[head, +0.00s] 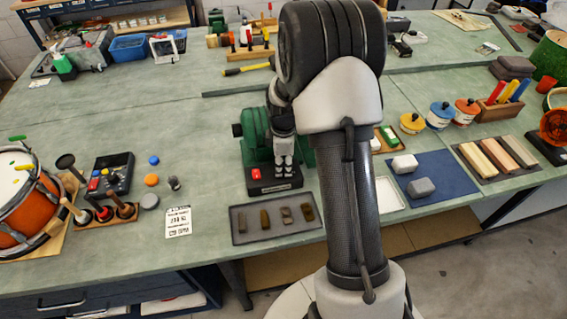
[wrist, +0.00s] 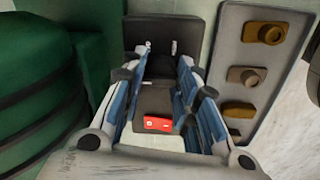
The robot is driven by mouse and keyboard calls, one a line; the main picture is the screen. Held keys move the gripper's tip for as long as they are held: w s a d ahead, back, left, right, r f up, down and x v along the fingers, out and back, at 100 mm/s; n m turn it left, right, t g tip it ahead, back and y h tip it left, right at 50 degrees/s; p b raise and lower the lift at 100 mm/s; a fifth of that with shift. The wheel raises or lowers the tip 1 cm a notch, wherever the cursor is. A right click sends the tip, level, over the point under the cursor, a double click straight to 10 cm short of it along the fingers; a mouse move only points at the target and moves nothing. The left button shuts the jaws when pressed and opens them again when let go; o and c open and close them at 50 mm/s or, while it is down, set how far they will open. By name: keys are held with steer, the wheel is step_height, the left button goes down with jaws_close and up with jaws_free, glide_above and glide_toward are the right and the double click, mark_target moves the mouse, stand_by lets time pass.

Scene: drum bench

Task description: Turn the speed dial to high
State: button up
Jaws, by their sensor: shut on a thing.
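The green machine (head: 258,135) stands mid-bench with a black control base (head: 262,185) at its front. A red switch (head: 254,174) sits on the left of that base; it also shows in the wrist view (wrist: 158,123). My gripper (head: 284,176) points down at the right part of the base, and in the wrist view its fingers (wrist: 162,68) reach onto the black panel (wrist: 178,28). It is shut on the speed dial, which is mostly hidden between the fingertips. White marks show on the panel, but I cannot read the dial's setting.
A grey tray (head: 273,232) with several small brown pieces lies just in front of the base. A printed sheet (head: 178,221) and a black box with buttons (head: 112,172) are to the left. A blue mat (head: 446,192) with grey blocks is to the right.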

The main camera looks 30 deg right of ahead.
steer(key=m+p, duration=0.1)
steer(key=m, duration=0.4)
steer(key=shift+m+p, duration=0.3)
steer(key=m+p, duration=0.1)
steer(key=m, duration=0.5)
steer(key=shift+w+g, duration=0.1)
steer(key=shift+g, duration=0.2)
steer(key=m, duration=0.6)
steer(key=shift+m, duration=0.3)
steer(key=m, duration=0.5)
steer(key=shift+p, duration=0.4)
steer(key=shift+m, duration=0.4)
steer(key=o, duration=1.1)
